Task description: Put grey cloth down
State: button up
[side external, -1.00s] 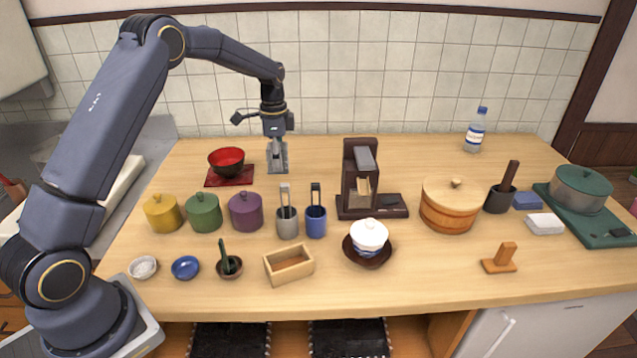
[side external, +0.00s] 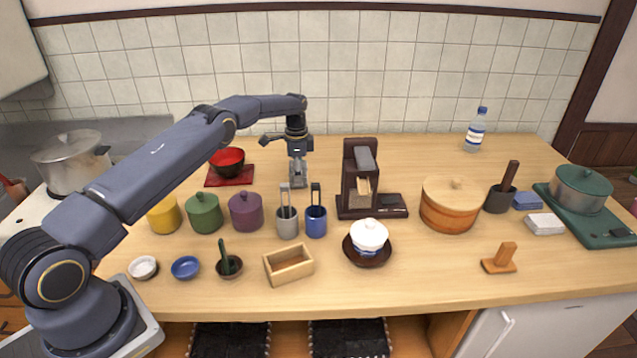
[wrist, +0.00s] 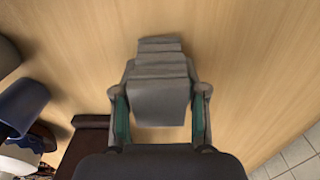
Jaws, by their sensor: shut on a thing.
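The grey cloth (wrist: 160,95) is a folded grey strip between my gripper's two fingers in the wrist view. My gripper (wrist: 160,112) is shut on it, with a finger on each side. In the side view my gripper (side external: 298,178) points straight down, behind the grey and blue cups and left of the dark wooden dispenser. There the cloth is small and hard to tell from the grey fingers. Bare wood shows around the cloth in the wrist view; I cannot tell whether it touches the table.
The grey cup (side external: 287,223) and blue cup (side external: 316,222) stand in front. The dark dispenser (side external: 350,190) is to the right, and the red bowl (side external: 227,161) on its red mat is to the left. The back of the table (side external: 420,155) has free room.

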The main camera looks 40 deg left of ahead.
jog(key=shift+f, duration=0.2)
jog(key=shift+f, duration=0.1)
jog(key=o, duration=1.1)
